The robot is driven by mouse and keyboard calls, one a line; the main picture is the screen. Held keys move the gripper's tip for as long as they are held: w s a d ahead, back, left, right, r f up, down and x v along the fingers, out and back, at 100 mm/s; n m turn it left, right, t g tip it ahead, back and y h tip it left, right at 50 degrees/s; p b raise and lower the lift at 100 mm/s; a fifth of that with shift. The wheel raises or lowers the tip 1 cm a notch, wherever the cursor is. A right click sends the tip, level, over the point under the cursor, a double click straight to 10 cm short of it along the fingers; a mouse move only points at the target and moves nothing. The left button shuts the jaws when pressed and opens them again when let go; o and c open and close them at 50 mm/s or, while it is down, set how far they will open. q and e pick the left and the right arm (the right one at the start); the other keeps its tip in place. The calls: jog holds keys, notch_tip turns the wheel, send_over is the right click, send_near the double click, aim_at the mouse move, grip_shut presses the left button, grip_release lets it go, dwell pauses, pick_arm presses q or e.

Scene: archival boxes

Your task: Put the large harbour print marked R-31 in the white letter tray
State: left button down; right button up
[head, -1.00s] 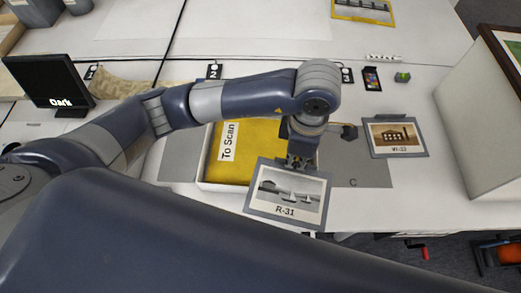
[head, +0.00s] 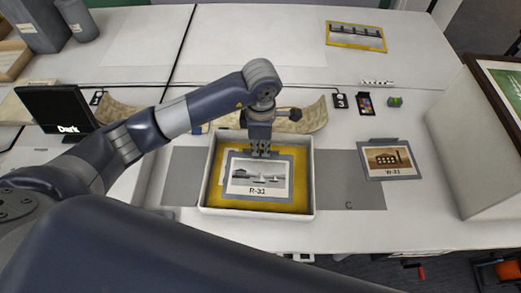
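The harbour print R-31 (head: 257,177) has a grey mount and a picture of sailboats. It is inside the outline of the white letter tray (head: 210,190), face up; whether it touches the bottom I cannot tell. My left gripper (head: 262,154) points down at the print's far edge, its fingers close together and apparently shut on that edge. A yellow sheet or lining (head: 302,190) shows in the tray around the print. The "To Scan" label is mostly hidden. My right gripper is not in view.
The tray stands on a grey mat (head: 350,190) marked C. A smaller brown building print (head: 390,159) lies to the right. A large pale box (head: 465,145) stands at the right edge. A dark screen (head: 55,110) stands at left, and a yellow-bordered print (head: 355,37) lies far back.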

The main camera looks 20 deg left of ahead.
aim_at(261, 153)
pick_arm(q)
notch_tip(261, 153, down, 3)
jog(key=shift+f+p, duration=0.15)
jog(key=shift+p, duration=0.4)
jog(key=shift+f+b, duration=0.65)
jog(key=shift+f, duration=0.05)
jog(key=shift+f, duration=0.1)
jog(key=c, duration=1.8)
grip_release()
